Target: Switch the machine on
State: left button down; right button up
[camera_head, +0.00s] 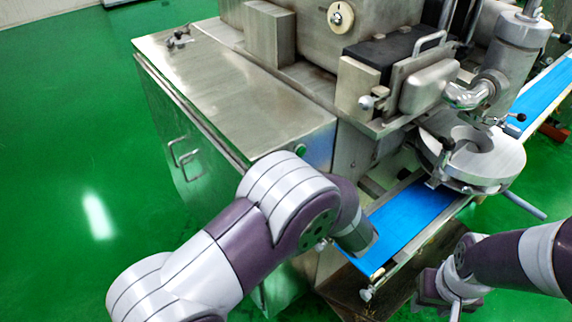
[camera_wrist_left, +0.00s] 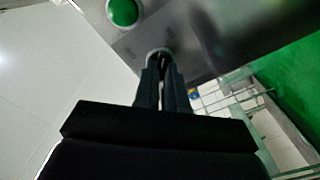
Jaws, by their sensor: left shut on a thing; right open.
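The encrusting machine (camera_head: 235,95) is a large steel cabinet with a head and a blue belt (camera_head: 405,222). A green round button (camera_wrist_left: 124,12) is on its panel at the top of the left wrist view; a small green spot (camera_head: 301,149) shows on the panel in the head view. Below the button, a round switch with a pale ring (camera_wrist_left: 160,56) sits between my left fingertips. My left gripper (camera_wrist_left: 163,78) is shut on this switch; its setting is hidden. In the head view my left arm hides that gripper. My right gripper (camera_head: 448,297) is open, low at the right, apart from the machine.
A round steel outlet (camera_head: 478,158) and its handles stick out over the belt. The belt frame lies between my two arms. Green floor (camera_head: 70,130) is clear to the left of the cabinet.

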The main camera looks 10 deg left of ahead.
pick_arm(q)
jog(key=shift+m+p, duration=0.35)
jog(key=shift+m, duration=0.25)
jog(key=c, duration=1.2)
grip_release()
